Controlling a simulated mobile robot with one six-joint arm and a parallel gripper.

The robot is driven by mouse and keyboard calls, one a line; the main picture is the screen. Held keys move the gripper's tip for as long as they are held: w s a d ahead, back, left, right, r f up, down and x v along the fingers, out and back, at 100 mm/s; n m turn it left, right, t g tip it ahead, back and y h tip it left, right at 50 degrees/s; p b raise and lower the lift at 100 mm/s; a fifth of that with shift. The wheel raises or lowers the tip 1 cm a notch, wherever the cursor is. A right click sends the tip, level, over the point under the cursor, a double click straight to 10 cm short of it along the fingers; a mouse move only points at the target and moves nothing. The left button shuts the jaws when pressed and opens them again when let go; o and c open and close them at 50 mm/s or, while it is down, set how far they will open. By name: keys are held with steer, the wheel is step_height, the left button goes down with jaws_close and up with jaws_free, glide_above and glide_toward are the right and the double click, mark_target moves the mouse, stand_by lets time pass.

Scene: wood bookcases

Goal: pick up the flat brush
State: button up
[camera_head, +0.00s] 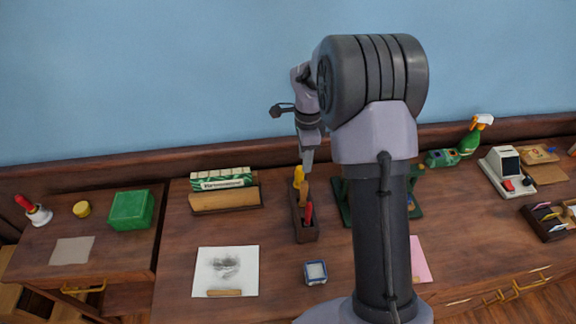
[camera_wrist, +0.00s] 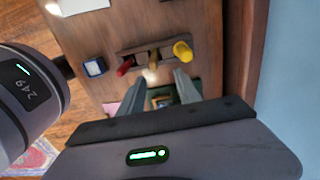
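A long wooden holder (camera_head: 305,236) stands on the desk, with several upright tools in it. One has a yellow handle (camera_head: 298,176), one a red handle (camera_head: 309,213), and between them is a flat tan-brown piece (camera_head: 305,192), which looks like the flat brush. In the wrist view the holder (camera_wrist: 134,50) shows the red (camera_wrist: 124,66) and yellow (camera_wrist: 182,50) handles with the tan piece (camera_wrist: 153,58) between. My gripper (camera_wrist: 158,80) is open and empty, above the holder; its tips also show in the head view (camera_head: 308,166). The brush's lower part is hidden in the holder.
Near the holder are a small blue-white box (camera_head: 316,272), a sketch sheet (camera_head: 226,270), a green-white box (camera_head: 221,179) and a dark green stand (camera_head: 342,205), partly behind my arm. A card machine (camera_head: 507,170) is at right. A wall (camera_head: 150,80) rises behind the desk.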

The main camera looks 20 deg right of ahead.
mark_target(303, 195)
steer(key=f, duration=0.3)
steer(key=s+f+b, duration=0.1)
steer(key=f, duration=0.3)
steer(key=f+b, duration=0.1)
steer(key=f, duration=0.3)
steer(key=shift+s+a+f, duration=0.1)
steer(key=shift+s+f, duration=0.1)
step_height(303, 195, down, 5)
steer(key=shift+a+f+b, duration=0.1)
steer(key=shift+b, duration=0.85)
steer(key=shift+r, duration=0.2)
steer(key=shift+c, duration=0.4)
jaws_close()
